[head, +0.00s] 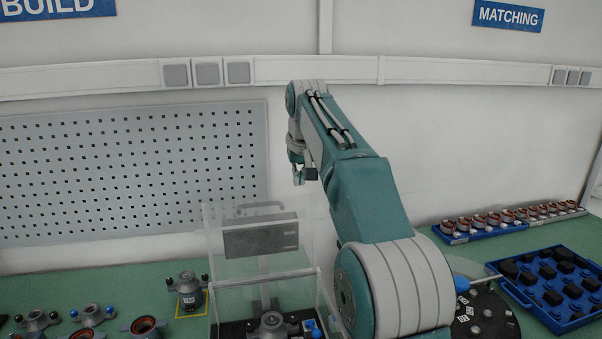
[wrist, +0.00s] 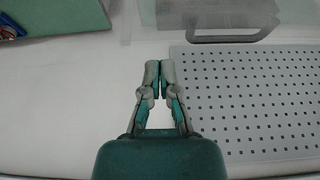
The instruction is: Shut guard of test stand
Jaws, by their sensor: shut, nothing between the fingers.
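The test stand stands on the green bench at the lower middle of the head view, with a dark grey display box (head: 261,239). Its clear guard (head: 215,255) has see-through panels and is partly hidden behind my arm. A grey bar handle (head: 258,206) shows above the box, and in the wrist view (wrist: 223,38) at upper right. The guard looks raised, but its clear edges are hard to read. A grey stator part (head: 271,325) sits low in the stand. My gripper (head: 305,178) is shut and empty, above and right of the handle; its fingertips meet in the wrist view (wrist: 160,72).
A pegboard (head: 130,170) covers the wall behind at left. Several motor parts (head: 92,314) stand on the bench at left. A black round fixture (head: 484,315), a blue tray of dark parts (head: 553,285) and rows of copper-coloured parts (head: 485,222) lie at right.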

